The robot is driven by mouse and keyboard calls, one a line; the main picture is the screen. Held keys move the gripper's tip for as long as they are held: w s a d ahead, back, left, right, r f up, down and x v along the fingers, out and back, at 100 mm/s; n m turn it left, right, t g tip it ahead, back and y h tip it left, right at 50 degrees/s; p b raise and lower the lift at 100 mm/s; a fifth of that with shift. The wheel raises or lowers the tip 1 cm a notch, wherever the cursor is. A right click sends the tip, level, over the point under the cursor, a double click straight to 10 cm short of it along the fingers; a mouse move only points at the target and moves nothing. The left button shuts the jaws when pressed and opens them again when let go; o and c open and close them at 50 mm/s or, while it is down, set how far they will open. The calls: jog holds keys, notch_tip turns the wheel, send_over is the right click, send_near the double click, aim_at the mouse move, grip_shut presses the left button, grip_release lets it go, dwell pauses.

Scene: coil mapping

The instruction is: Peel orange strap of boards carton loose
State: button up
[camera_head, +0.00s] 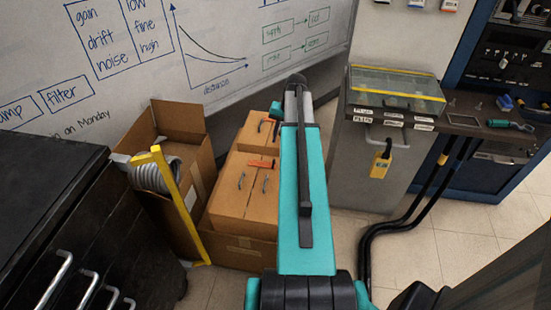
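A short orange strap (261,164) lies across the top of a closed brown carton (228,197), near its back edge. Grey handle-like loops stand on the lid in front of it. No label naming the boards carton is readable. Another brown carton (250,139) sits behind, with a small orange-brown piece and a dark loop on top. My teal arm reaches up and away, just right of the cartons, hiding their right side. My gripper (297,82) appears as a dark end at the arm's far tip, apart from the strap in the picture. Its fingers cannot be made out.
An open carton (183,117) with a grey coiled hose (158,172) and a yellow frame (176,206) stands left of the cartons. A black drawer cabinet (50,215) is at left. A grey cabinet (372,160) and black cables (398,226) are right.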

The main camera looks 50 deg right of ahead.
aim_at(274, 161)
jog(key=shift+w+a+f+p, duration=0.15)
jog(key=shift+w+a+f, duration=0.15)
jog(key=shift+f, duration=1.75)
jog(key=shift+w+a+f+p, duration=0.2)
jog(key=shift+w+f, duration=0.2)
jog(key=shift+f, duration=1.7)
jog(key=shift+w+a+f+p, duration=0.2)
jog(key=shift+w+f, duration=0.15)
jog(key=shift+f, duration=1.7)
grip_shut()
